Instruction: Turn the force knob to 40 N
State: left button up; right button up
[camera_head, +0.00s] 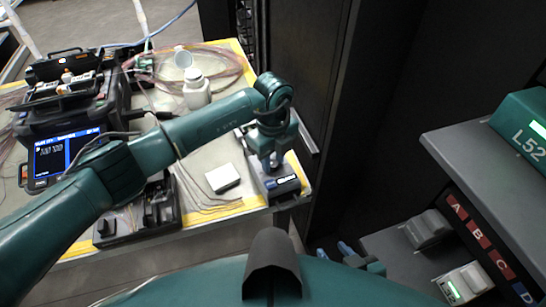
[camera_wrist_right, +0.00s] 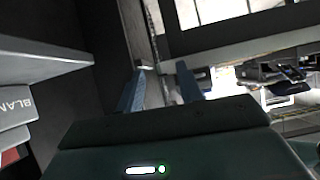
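The force knob itself cannot be made out. A small grey device (camera_head: 283,188) with a dark blue label or display on its front stands at the table's right front corner. My left gripper (camera_head: 271,162) points down onto the top of this device and hides what is under it. Its fingers are too small to show whether they are open or shut. My right gripper (camera_head: 333,250) is low in front of the dark cabinet, away from the table. In the right wrist view its two blue fingers (camera_wrist_right: 160,78) are apart with nothing between them.
A fusion splicer (camera_head: 68,130) with a lit screen stands at the table's left. A white bottle (camera_head: 196,92), coiled fibre, a white block (camera_head: 222,178) and a black tray (camera_head: 150,222) lie on the table (camera_head: 200,165). A grey labelled shelf (camera_head: 470,150) stands at the right.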

pick_arm(q)
jog(key=c, duration=0.5)
jog(key=shift+c, duration=0.2)
